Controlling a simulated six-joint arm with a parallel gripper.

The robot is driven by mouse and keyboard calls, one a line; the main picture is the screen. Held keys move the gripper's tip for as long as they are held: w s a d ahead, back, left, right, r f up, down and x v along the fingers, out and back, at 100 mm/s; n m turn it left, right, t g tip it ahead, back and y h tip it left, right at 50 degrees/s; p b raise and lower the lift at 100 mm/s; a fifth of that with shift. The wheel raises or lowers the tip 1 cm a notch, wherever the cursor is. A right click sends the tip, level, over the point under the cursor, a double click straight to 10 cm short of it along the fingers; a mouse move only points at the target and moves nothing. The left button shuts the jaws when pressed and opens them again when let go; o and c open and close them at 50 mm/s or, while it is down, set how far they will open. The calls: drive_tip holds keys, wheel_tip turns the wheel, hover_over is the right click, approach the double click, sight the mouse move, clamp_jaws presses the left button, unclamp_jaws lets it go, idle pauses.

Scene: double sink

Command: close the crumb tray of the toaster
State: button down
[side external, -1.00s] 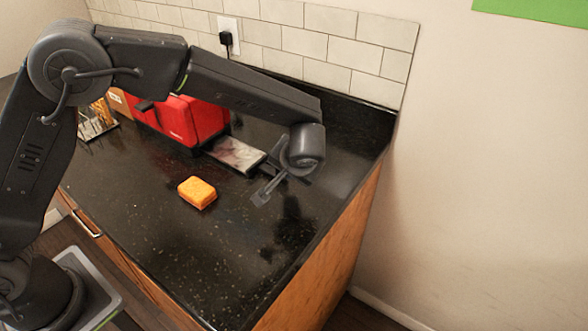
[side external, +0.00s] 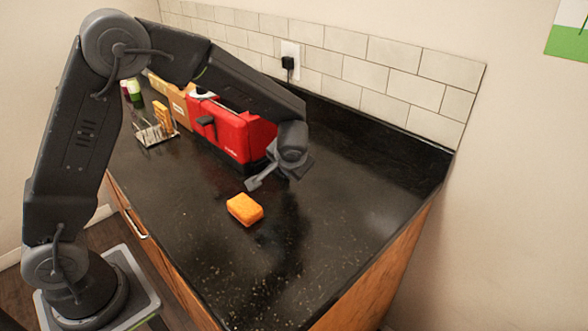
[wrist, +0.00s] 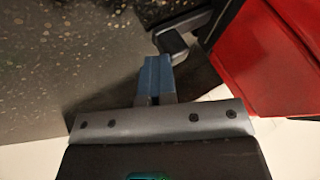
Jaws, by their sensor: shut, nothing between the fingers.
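The red toaster (side external: 232,132) stands on the black counter, partly behind my arm. Its crumb tray no longer shows sticking out in the side view; the toaster's right end is partly hidden by my gripper. My gripper (side external: 254,183) is shut and empty, low over the counter close to that end. In the wrist view, the shut fingers (wrist: 156,65) are beside a dark handle-like piece (wrist: 172,44) at the red toaster body (wrist: 265,62). I cannot tell whether they touch, or whether a small gap remains at the tray.
An orange sponge (side external: 245,209) lies on the counter (side external: 330,215) in front of my gripper. The right side of the counter is clear.

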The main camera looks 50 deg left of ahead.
drive_tip(key=shift+a, duration=0.25)
drive_tip(key=d, duration=0.2)
drive_tip(key=d+r, duration=0.1)
drive_tip(key=d, duration=0.2)
drive_tip(key=shift+s, duration=0.1)
drive_tip(key=v, duration=0.8)
drive_tip(key=s+a+r+h, duration=0.1)
drive_tip(key=s+r+h, duration=0.1)
drive_tip(key=s, duration=0.6)
drive_tip(key=s+a+r+h, duration=0.2)
drive_tip(key=s+r, duration=0.1)
drive_tip(key=s, duration=0.5)
drive_tip(key=s+a+r+m+t+h, duration=0.1)
drive_tip(key=s+a+r, duration=0.1)
drive_tip(key=s, duration=0.6)
drive_tip(key=shift+r+h, duration=0.4)
drive_tip(key=shift+r, duration=0.1)
